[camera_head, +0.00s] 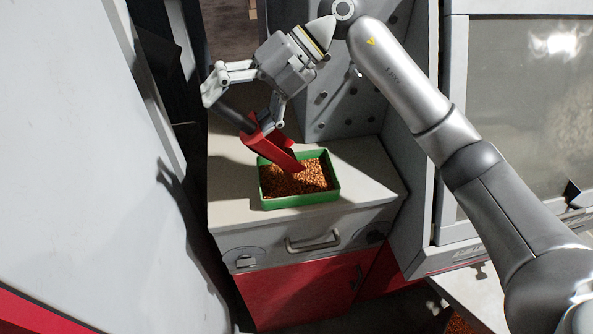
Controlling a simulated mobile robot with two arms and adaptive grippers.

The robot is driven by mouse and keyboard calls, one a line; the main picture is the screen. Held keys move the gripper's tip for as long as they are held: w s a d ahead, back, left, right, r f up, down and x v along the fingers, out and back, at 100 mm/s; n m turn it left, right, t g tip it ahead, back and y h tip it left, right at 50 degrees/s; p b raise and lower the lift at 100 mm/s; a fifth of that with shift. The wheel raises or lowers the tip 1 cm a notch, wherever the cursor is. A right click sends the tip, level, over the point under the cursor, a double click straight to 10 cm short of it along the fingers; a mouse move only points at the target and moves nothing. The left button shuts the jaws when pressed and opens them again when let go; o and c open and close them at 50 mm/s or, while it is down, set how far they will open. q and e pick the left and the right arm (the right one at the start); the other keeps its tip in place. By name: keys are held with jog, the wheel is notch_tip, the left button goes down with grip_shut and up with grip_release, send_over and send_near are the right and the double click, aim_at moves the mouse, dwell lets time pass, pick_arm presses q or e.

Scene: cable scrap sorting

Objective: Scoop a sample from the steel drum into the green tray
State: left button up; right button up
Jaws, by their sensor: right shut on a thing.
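The green tray (302,201) sits on the light top of a cabinet and holds a bed of copper-coloured granules. My right gripper (246,124) is shut on the dark handle of a red scoop (271,148). The scoop is tilted down to the right, with its lower end over the tray and at or in the granules; contact is hard to tell. The inside of the scoop does not show. The steel drum is not clearly in view. My left gripper is not in view.
The cabinet (232,212) has a grey drawer with a handle (312,242) and a red door. A large pale surface (90,170) stands close on the left, and a windowed machine (520,110) on the right.

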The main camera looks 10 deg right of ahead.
jog(key=shift+w+d+r+y+b, duration=0.15)
jog(key=shift+d+y+b, duration=0.2)
jog(key=shift+d, duration=0.2)
jog(key=shift+d+r+y+b, duration=0.15)
jog(key=shift+d+y+b, duration=0.15)
jog(key=shift+d, duration=0.2)
jog(key=shift+d+r+y, duration=0.25)
jog(key=shift+d+r, duration=0.05)
jog(key=shift+d, duration=0.05)
jog(key=d+b, duration=0.1)
jog(key=d+y, duration=0.1)
jog(key=d+b, duration=0.1)
jog(key=shift+w+r+g+y+b, duration=0.25)
jog(key=shift+r+g+y+b, duration=0.05)
jog(key=shift+y, duration=0.1)
dwell(0.6)
